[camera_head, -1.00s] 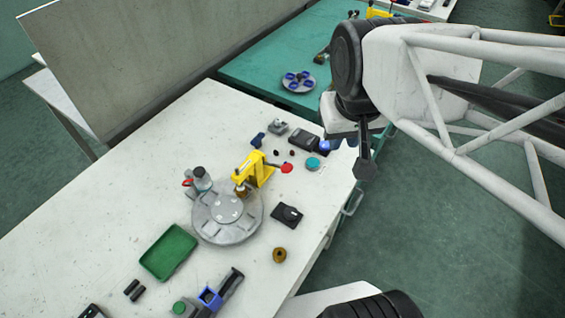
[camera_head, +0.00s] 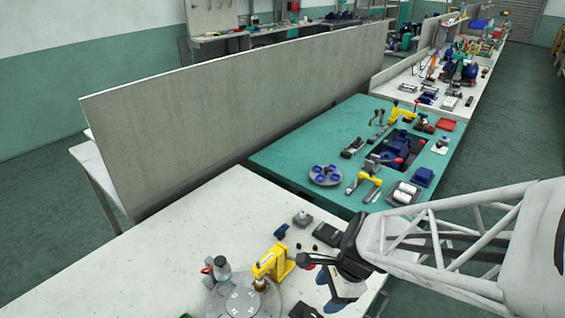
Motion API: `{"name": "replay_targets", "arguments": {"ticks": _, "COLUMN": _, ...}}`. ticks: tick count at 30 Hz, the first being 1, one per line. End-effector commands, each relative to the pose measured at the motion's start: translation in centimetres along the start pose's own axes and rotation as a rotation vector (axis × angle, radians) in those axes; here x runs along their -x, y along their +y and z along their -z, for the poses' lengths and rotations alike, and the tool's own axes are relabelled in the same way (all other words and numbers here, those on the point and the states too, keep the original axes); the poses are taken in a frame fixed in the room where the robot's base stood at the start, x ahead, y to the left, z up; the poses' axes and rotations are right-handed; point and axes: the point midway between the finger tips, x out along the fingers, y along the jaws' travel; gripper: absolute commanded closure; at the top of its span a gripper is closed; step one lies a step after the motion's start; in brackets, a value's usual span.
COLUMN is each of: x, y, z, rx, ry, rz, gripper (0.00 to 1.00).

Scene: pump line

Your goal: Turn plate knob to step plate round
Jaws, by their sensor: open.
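The round grey plate (camera_head: 218,302) lies on the white bench at the bottom edge of the head view, its near part cut off. A grey upright fitting (camera_head: 221,268) with a dark top and a red part stands at its left rim. I cannot tell which part is the plate knob. A yellow press (camera_head: 271,262) stands at the plate's right rim, with a red ball (camera_head: 310,267) on its handle. My gripper (camera_head: 322,281) is open, right of the press and apart from the plate. It overlaps the handle end in the picture; contact cannot be told.
A dark box (camera_head: 328,234), a small grey block (camera_head: 302,219) and a blue piece (camera_head: 281,230) lie behind the press. A grey panel (camera_head: 240,110) stands along the back. A green table (camera_head: 285,155) with other fixtures adjoins the white bench (camera_head: 150,240).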

Motion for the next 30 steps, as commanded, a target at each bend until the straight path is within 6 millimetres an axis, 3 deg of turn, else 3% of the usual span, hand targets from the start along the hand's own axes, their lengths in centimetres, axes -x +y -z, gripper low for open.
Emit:
{"name": "replay_targets", "arguments": {"ticks": 4, "x": -1.2, "y": 0.0, "z": 0.3, "rx": -0.081, "ry": -0.017, "rz": -0.004, "gripper": 0.38}}
{"name": "replay_targets", "arguments": {"ticks": 20, "x": -1.7, "y": 0.0, "z": 0.3, "rx": -0.089, "ry": -0.018, "rz": -0.004, "gripper": 0.38}}
{"name": "replay_targets", "arguments": {"ticks": 30, "x": -4.9, "y": 0.1, "z": 0.2, "rx": -0.089, "ry": -0.019, "rz": -0.007, "gripper": 0.38}}
